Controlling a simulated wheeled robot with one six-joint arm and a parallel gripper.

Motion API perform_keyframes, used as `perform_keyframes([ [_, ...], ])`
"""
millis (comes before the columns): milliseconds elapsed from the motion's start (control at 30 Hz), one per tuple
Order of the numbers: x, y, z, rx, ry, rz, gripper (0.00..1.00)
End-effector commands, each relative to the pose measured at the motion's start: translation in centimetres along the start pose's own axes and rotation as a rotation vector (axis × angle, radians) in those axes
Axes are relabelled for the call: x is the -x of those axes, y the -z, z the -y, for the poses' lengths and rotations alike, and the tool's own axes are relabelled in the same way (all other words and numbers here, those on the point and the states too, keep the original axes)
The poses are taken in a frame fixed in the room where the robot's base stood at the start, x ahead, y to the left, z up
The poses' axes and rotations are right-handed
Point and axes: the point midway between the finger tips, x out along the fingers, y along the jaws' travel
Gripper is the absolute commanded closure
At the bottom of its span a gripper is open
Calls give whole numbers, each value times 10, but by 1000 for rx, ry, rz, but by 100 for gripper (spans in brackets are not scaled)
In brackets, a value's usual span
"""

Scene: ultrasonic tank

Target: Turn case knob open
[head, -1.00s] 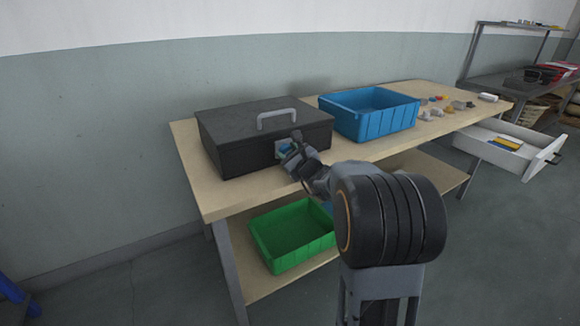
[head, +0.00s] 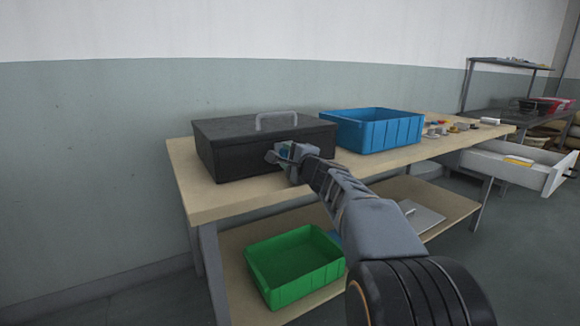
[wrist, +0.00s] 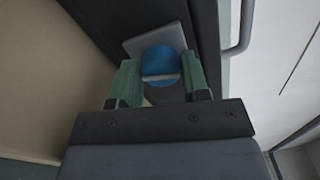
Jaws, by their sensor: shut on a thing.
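The black case (head: 230,155) stands shut on the wooden workbench, with a grey handle (head: 276,116) on its lid. The case knob (wrist: 160,65) is blue and round, on a light grey plate (wrist: 135,45) at the front of the case. My gripper (wrist: 158,80) is at the case's front, its green-padded fingers on either side of the knob and shut on it. In the head view my gripper (head: 284,155) hides most of the knob. The plate looks tilted in the wrist view. I cannot tell how far the knob is turned.
A blue bin (head: 372,131) stands right of the case, with several small parts (head: 440,129) beyond it. A green bin (head: 294,266) sits on the lower shelf. A white drawer (head: 515,165) stands open at the right.

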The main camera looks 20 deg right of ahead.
Motion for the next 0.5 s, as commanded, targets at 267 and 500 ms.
perform_keyframes([
  [267, 0, 0, -1, 147, 0, 1, 81],
  [500, 0, 0, 0, 207, 0, 1, 81],
])
